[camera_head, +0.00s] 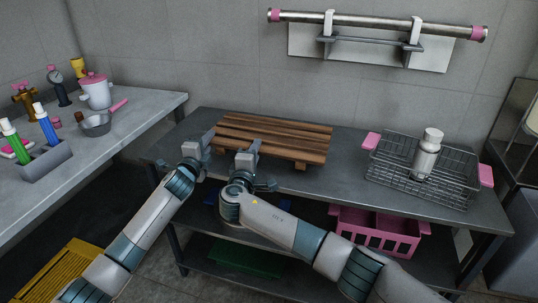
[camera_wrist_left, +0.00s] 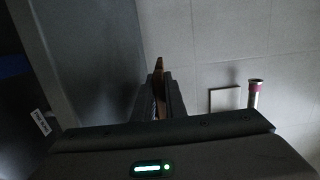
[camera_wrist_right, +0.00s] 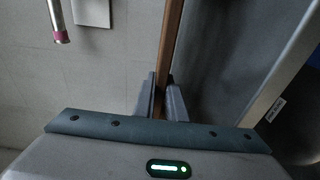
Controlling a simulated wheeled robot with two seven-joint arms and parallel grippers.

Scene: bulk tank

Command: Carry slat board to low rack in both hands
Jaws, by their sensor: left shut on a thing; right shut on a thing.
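The brown wooden slat board (camera_head: 275,136) lies flat on or just above the left part of the grey rack's top (camera_head: 345,188); the head view does not show whether it touches. My left gripper (camera_head: 205,145) is shut on the board's left end. The board's edge shows between its fingers in the left wrist view (camera_wrist_left: 159,75). My right gripper (camera_head: 249,152) is shut on the board's front edge. In the right wrist view the board (camera_wrist_right: 169,45) runs up from between the fingers. The fingertips are partly hidden in the head view.
A wire basket (camera_head: 400,178) with a white bottle (camera_head: 427,155) stands on the right of the same top. A pink crate (camera_head: 375,232) and a green tray (camera_head: 240,258) sit below. A counter with a pot (camera_head: 96,94) is at left. A wall rail (camera_head: 375,24) hangs above.

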